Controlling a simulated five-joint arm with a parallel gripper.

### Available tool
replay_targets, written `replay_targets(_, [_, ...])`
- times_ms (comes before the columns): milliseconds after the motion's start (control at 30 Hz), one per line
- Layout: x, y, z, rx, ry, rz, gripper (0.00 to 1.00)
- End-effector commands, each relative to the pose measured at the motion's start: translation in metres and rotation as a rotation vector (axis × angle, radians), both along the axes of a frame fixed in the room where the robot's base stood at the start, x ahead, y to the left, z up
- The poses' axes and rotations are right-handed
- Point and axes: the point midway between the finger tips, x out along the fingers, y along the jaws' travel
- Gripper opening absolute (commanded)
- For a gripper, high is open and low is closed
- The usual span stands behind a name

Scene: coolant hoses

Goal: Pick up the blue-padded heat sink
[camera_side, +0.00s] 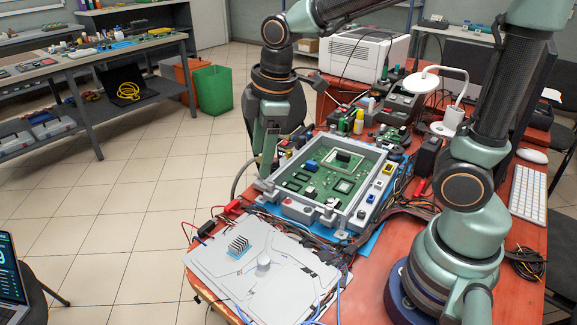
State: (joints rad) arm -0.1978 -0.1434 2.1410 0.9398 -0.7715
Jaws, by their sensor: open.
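The blue-padded heat sink (238,245) is a small finned grey block with a light blue layer under it. It stands upright on the flat light-grey plate (290,285) at the front of the table. My gripper (265,172) points down by the left edge of the grey housing with the green circuit board, behind and above the heat sink and well apart from it. The jaws are open and I see nothing between them. The fingertips are small here, so their exact height over the table is hard to tell.
The grey housing (283,208) with a green board (325,172) lies behind the plate. A round metal knob (263,263) rises from the plate right of the heat sink. Cables run along the plate's right side. A white lamp (422,82) and small bottles stand farther back.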

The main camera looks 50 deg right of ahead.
Motion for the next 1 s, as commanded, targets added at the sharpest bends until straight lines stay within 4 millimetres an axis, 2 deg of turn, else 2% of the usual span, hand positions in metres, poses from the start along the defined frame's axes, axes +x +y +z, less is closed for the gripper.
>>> replay_targets(33, [0.006,0.011,-0.011,-0.022,0.036,0.102,0.68])
replay_targets(200, [0.02,0.039,-0.043,-0.077,0.119,0.426,0.68])
replay_targets(400, [0.026,0.059,-0.067,-0.103,0.172,0.647,0.68])
replay_targets(567, [0.026,0.062,-0.079,-0.108,0.183,0.69,0.68])
replay_targets(800, [0.026,0.061,-0.119,-0.108,0.184,0.687,0.68])
replay_targets(1000, [0.026,0.061,-0.138,-0.108,0.181,0.686,0.68])
